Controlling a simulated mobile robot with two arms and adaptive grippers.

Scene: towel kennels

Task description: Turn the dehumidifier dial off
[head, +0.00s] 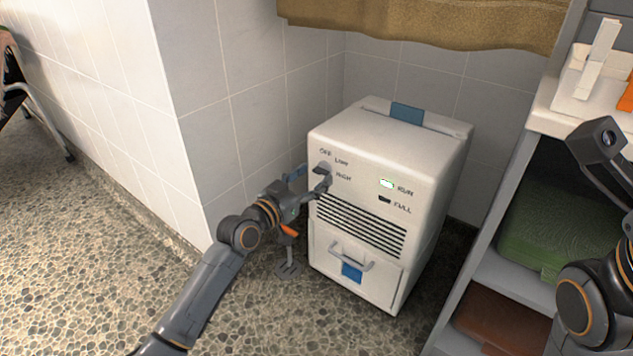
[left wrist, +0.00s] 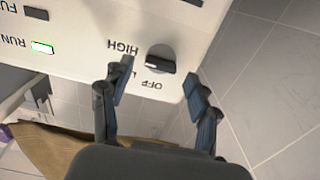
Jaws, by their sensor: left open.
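The white dehumidifier (head: 415,155) stands in the tiled corner. Its dark dial (head: 322,170) is on the upper left of the front, near OFF, LOW and HIGH labels. The dial also shows in the left wrist view (left wrist: 160,62), where the panel is upside down. I cannot tell for sure which label it points to. The green RUN light (head: 387,183) is lit; the FULL lamp (head: 385,199) is dark. My left gripper (head: 308,182) is open at the dial. In the left wrist view, its fingertips (left wrist: 152,77) are on either side of the dial, and one partly hides LOW.
A tiled wall corner (head: 200,150) is close to my left arm. Shelves (head: 510,270) with a green folded towel (head: 555,230) stand to the right, near my right arm. A brown towel (head: 430,20) hangs above. Pebbled floor (head: 90,250) is free at the left.

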